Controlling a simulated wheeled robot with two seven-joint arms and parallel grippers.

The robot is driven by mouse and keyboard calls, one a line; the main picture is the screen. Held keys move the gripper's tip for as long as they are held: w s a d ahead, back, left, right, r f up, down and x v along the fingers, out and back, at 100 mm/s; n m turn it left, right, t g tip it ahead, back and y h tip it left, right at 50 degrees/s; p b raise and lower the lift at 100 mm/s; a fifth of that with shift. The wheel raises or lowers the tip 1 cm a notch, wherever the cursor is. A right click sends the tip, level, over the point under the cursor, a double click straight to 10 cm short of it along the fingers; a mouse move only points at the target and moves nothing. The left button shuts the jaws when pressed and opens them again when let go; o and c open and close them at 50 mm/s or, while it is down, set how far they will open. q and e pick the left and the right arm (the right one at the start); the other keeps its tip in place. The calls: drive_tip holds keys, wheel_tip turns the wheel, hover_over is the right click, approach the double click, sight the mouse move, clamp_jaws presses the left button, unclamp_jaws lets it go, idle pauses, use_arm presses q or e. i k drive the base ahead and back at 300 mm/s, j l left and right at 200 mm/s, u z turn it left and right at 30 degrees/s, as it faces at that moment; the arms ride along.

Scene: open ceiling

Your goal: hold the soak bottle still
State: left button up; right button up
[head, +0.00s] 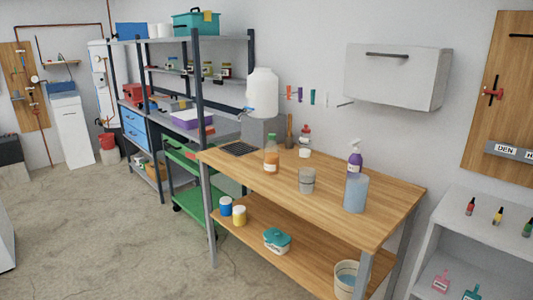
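Several bottles and vessels stand on the wooden workbench (325,200) in the head view, and I cannot tell for sure which one is the soak bottle. A clear bottle with orange contents and a green cap (271,158) stands upright at the bench's left part. A purple spray bottle (354,163) stands upright near the wall. A pale blue cylinder (355,194) stands in front of it and hides its lower part. A grey cup (306,181) stands between the orange bottle and the cylinder. Neither of my grippers is in view, and nothing touches these things.
A red-capped bottle (305,134) and a white cup (304,153) stand at the bench's back. A large white container (262,93) is behind its left end. A grey shelf unit (445,235) stands right. The concrete floor (110,230) is clear at left.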

sight(271, 150)
drive_tip(key=i+j+z, duration=0.2)
drive_tip(key=i, duration=0.25)
drive_tip(key=i+j+z, duration=0.15)
drive_tip(key=i+j, duration=0.15)
drive_tip(key=i, duration=0.2)
drive_tip(key=i+j+z, duration=0.35)
drive_tip(key=j, duration=0.25)
drive_tip(key=i+j+z, duration=0.15)
drive_tip(key=j, duration=0.3)
drive_tip(key=i+j+z, duration=0.15)
drive_tip(key=j, duration=0.3)
drive_tip(key=i+j+z, duration=0.1)
drive_tip(key=j, duration=0.35)
drive_tip(key=i+j+z, duration=0.15)
drive_tip(key=j, duration=0.3)
drive_tip(key=k+j+z, duration=0.15)
drive_tip(key=j, duration=0.25)
drive_tip(key=j+z, duration=0.2)
drive_tip(key=j, duration=0.25)
drive_tip(key=k+j+z, duration=0.15)
drive_tip(key=j, duration=0.2)
drive_tip(key=k+j+z, duration=0.15)
drive_tip(key=j, duration=0.25)
drive_tip(key=k+j+z, duration=0.1)
drive_tip(key=k, duration=0.25)
drive_tip(key=k+j+z, duration=0.1)
drive_tip(key=k, duration=0.2)
drive_tip(key=i, duration=0.3)
